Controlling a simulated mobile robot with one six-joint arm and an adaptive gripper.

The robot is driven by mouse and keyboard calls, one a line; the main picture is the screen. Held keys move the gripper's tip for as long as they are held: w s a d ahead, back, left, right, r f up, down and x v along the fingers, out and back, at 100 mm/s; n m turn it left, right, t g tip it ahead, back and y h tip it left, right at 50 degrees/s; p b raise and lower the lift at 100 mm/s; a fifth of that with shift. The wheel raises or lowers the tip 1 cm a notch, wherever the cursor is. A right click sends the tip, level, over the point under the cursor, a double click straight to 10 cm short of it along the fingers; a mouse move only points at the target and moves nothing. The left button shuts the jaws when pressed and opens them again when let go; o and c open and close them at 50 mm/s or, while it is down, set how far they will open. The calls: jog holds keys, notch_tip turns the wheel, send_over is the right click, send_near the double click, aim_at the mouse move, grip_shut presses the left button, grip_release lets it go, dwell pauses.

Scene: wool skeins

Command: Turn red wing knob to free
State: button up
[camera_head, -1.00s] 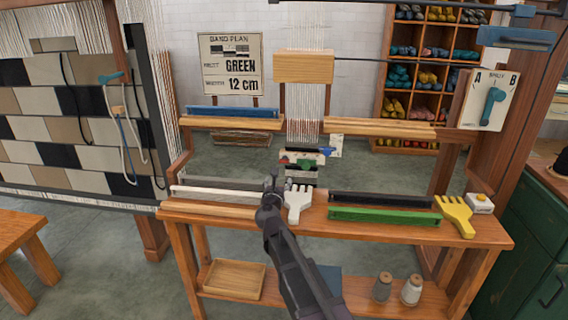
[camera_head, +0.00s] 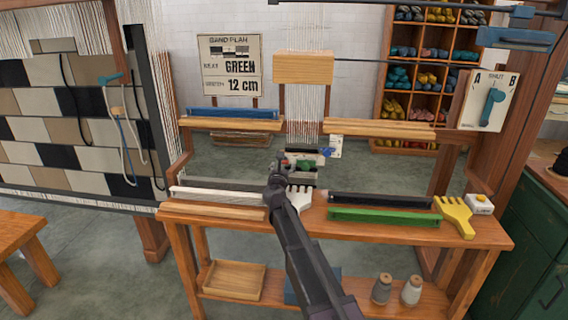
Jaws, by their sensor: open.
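My gripper (camera_head: 281,162) is open and overlaps the left end of the mechanism in the picture. The fingers are small and dark, and I cannot tell whether they touch the knob.
A white comb (camera_head: 299,199) lies on the wooden bench just right of my wrist. A green bar (camera_head: 384,215), a dark bar (camera_head: 380,200) and a yellow comb (camera_head: 455,214) lie to the right. A wooden block (camera_head: 303,67) hangs above on the threads.

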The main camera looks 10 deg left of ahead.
aim_at(284, 163)
jog(key=shift+w, duration=1.55)
jog(key=c, duration=1.2)
